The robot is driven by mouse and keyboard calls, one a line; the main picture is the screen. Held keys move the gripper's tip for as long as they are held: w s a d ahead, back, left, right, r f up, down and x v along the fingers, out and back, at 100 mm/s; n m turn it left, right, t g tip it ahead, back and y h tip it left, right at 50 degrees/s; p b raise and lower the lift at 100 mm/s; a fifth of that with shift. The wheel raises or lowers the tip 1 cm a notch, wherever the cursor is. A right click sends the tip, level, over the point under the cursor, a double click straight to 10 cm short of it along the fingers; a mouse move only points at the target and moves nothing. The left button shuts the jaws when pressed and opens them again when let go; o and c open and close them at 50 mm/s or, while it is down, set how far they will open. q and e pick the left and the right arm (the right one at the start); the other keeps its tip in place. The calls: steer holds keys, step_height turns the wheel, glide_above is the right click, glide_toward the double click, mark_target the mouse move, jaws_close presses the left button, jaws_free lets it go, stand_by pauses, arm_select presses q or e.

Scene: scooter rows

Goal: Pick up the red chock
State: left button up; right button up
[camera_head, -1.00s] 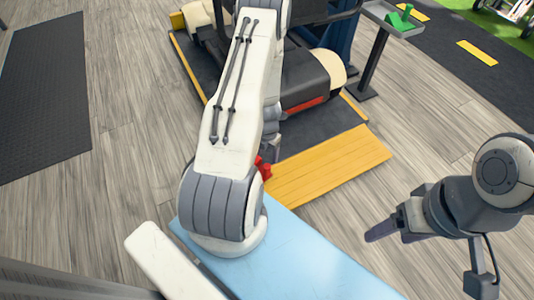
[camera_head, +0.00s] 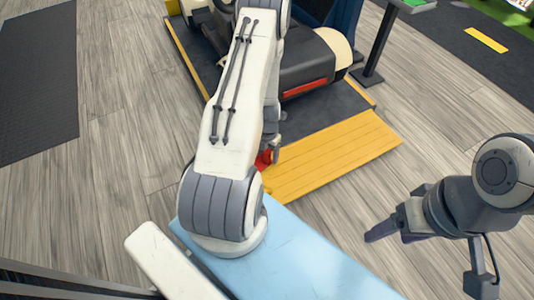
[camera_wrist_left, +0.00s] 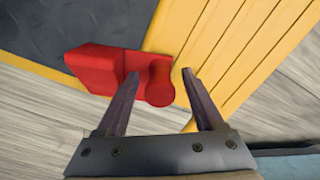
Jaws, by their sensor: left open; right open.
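The red chock (camera_wrist_left: 95,68) lies at the corner of the yellow ramp, with a rounded knob at its right end in the left wrist view. In the head view only a small part of the red chock (camera_head: 263,160) shows beside my left arm, which hides the rest. My left gripper (camera_wrist_left: 160,76) is open, its two fingers reaching to either side of the knob. I cannot tell whether they touch it. In the head view this gripper is mostly hidden by its arm. My right gripper (camera_head: 385,231) is open and empty over the floor at right.
The yellow ramp (camera_head: 335,155) borders a dark platform (camera_head: 330,105) holding a scooter (camera_head: 310,65). A grey post (camera_head: 378,50) stands behind at right. A light blue surface (camera_head: 300,255) is in front.

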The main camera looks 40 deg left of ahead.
arm_select(q)
jaws_close()
stand_by(0.3)
steer(key=shift+w+r+p, duration=0.15)
steer(key=shift+w+p, duration=0.55)
steer(key=shift+p, duration=0.5)
steer(key=shift+w+a+p, duration=0.1)
steer(key=shift+w+p, duration=0.2)
steer(key=shift+f, duration=0.2)
